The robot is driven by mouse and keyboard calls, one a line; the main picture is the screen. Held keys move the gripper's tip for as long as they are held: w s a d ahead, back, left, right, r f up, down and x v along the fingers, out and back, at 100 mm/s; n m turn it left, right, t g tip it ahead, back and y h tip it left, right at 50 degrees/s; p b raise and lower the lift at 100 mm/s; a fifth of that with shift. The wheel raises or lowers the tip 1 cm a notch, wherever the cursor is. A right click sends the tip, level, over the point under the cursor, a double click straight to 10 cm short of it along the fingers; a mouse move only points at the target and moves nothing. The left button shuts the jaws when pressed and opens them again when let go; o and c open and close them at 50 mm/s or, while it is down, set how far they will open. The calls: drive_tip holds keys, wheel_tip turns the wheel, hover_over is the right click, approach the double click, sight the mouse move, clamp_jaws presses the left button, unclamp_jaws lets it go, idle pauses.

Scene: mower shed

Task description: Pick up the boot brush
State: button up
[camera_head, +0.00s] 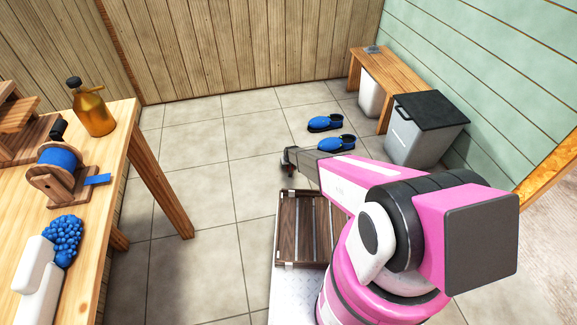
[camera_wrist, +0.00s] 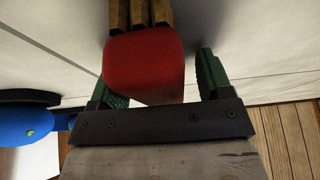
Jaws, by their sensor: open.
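A red block with rounded edges (camera_wrist: 145,67) shows in the wrist view between the two green fingers of my gripper (camera_wrist: 157,78). In the head view my gripper (camera_head: 288,162) is low over the tiled floor, near the far end of the slatted wooden rack (camera_head: 284,225). The red block does not show in the head view.
Blue shoes (camera_head: 324,123) stand on the floor beyond my arm. A grey bin with a black lid (camera_head: 412,140) and a wooden bench (camera_head: 390,70) stand along the right wall. A workbench (camera_head: 120,150) fills the left side. Tiles between are clear.

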idle(0.3)
drive_tip(key=c, duration=1)
drive_tip(key=shift+r, duration=0.7)
wheel_tip(320, 180, up, 3)
drive_tip(key=shift+s+f, duration=0.1)
drive_tip(key=s+a+r, duration=0.2)
drive_tip(key=s, duration=0.1)
drive_tip(key=s+a+r, duration=0.2)
drive_tip(key=s, duration=0.1)
drive_tip(key=s+a+r, duration=0.2)
drive_tip(key=s+r, duration=0.1)
drive_tip(key=shift+s+a, duration=0.25)
drive_tip(key=shift+a, duration=0.05)
